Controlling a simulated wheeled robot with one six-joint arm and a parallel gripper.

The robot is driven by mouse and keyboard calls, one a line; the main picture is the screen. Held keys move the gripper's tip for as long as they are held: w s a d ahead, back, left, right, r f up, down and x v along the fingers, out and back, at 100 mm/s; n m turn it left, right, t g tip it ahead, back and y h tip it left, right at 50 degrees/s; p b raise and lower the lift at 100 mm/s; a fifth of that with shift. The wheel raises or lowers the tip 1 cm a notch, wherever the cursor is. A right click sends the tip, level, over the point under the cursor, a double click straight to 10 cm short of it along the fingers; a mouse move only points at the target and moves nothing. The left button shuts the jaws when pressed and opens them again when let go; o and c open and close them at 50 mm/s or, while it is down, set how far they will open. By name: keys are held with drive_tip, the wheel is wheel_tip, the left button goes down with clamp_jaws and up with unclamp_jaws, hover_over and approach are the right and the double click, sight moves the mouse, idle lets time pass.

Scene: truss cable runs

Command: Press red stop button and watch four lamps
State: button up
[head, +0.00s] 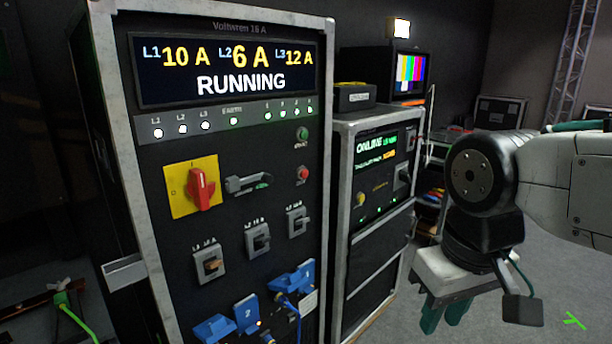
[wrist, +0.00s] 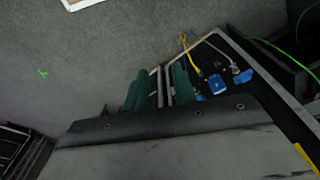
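The red stop button (head: 303,175) is on the right side of the tall cabinet's front panel, below a green button (head: 303,134). A lamp strip (head: 250,118) crosses the panel under the display. Its group of four small lamps (head: 283,114) at the right end is lit greenish white. The display (head: 235,68) reads RUNNING. My gripper (head: 443,316) hangs right of the cabinet, well away from the button. Its green fingers, also in the wrist view (wrist: 160,88), are apart and empty.
A red rotary handle (head: 201,188) on a yellow plate, a lever (head: 248,184), breakers and blue sockets (head: 246,312) stick out of the panel. A second rack (head: 375,190) marked ONLINE and a colour-bar monitor (head: 411,73) stand behind. Grey floor is open at the right.

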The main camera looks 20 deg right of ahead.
clamp_jaws()
idle(1.5)
